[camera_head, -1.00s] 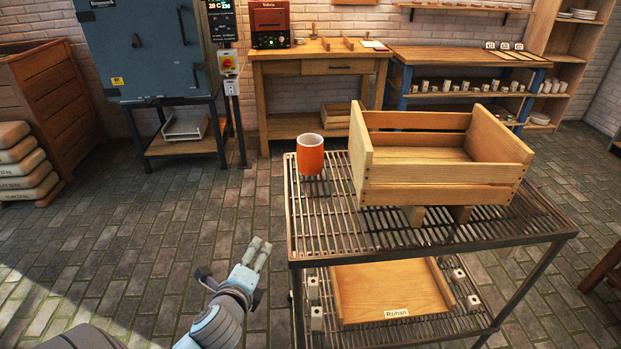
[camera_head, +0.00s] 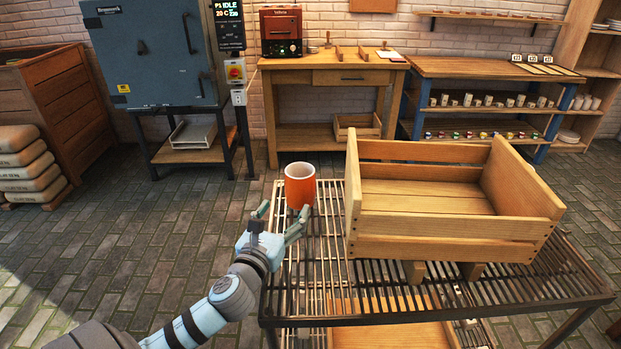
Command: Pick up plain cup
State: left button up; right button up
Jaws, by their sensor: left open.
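The plain cup (camera_head: 300,188) is orange with a white inside. It stands upright on the slatted top of the metal rack (camera_head: 440,303), near its far left corner and left of the wooden crate. My left gripper (camera_head: 282,215) is open and empty, just in front of the cup, with its fingers pointing toward it. The right fingertip overlaps the cup's lower edge in the picture; I cannot tell whether it touches. My right gripper is not in view.
An empty wooden crate (camera_head: 447,248) stands on the rack close to the right of the cup. A wooden tray (camera_head: 392,337) lies on the lower shelf. A kiln (camera_head: 150,58), a workbench (camera_head: 335,65) and shelves with small cups stand farther back. Floor left of the rack is clear.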

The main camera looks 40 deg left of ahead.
pick_arm(q)
jog(key=shift+w, duration=1.2)
send_near(305, 176)
jog(key=shift+b+x, duration=0.4)
jog(key=shift+x, duration=0.75)
jog(key=b+x, duration=0.1)
jog(key=x, duration=0.7)
jog(key=shift+s, duration=0.1)
jog(key=c, duration=1.2)
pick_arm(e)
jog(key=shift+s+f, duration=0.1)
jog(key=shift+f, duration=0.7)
pick_arm(q)
jog(key=shift+c, duration=0.2)
